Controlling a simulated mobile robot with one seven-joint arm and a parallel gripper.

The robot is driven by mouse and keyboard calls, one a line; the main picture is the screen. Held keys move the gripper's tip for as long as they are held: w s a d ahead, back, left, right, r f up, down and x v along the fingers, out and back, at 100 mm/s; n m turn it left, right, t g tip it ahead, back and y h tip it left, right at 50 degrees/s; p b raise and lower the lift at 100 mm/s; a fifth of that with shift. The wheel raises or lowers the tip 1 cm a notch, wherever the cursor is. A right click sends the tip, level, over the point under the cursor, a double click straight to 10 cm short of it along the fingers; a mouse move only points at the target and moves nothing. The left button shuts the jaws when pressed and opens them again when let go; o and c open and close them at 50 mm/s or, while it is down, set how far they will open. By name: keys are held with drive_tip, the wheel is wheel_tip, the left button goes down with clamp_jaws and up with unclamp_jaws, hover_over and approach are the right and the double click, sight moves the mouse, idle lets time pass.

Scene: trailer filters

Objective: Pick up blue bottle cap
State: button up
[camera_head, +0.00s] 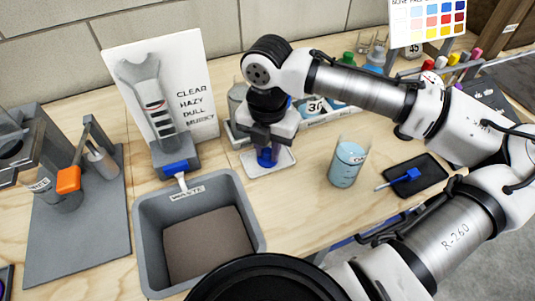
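My gripper (268,148) points down over a small white tray (284,166) near the middle of the picture. A dark blue object (267,158), probably the blue bottle cap, shows at the fingertips, just above or on this tray. The gripper's body hides much of it. I cannot tell whether the fingers touch it, or whether they are open or shut.
A grey waste bin (143,240) stands at the front left of the tray. A beaker of light blue liquid (346,164) and a black tray (430,176) with a blue-headed tool are to the right. A display board (188,80) stands behind left.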

clamp_jaws()
